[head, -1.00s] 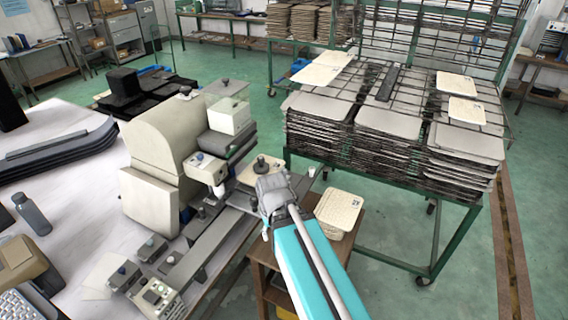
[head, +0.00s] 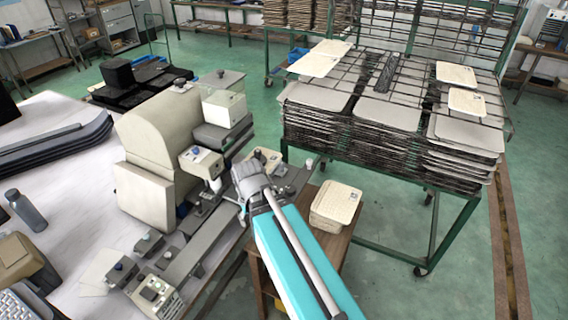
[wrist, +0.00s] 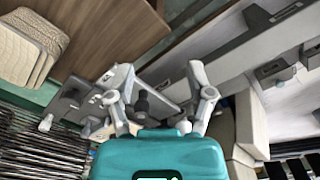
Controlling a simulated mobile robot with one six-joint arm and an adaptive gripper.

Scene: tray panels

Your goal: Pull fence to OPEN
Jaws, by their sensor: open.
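A beige and grey machine (head: 160,140) stands on the white table, with a long grey rail (head: 195,250) in front. I cannot tell for certain which part is the fence. A dark knob (head: 259,157) on a small plate shows just beyond my gripper (head: 242,204) in the head view. In the wrist view my gripper (wrist: 160,84) is open, its two fingers spread and empty. A dark knob (wrist: 142,104) on a grey plate (wrist: 75,103) shows between and below the fingers; contact cannot be told.
A wooden stand (head: 335,240) with a stack of pale trays (head: 335,204) is close to my arm's right. A green wheeled rack (head: 440,235) holds stacked panels further right. Small control boxes (head: 155,293) are at the rail's near end. The green floor is free at the lower right.

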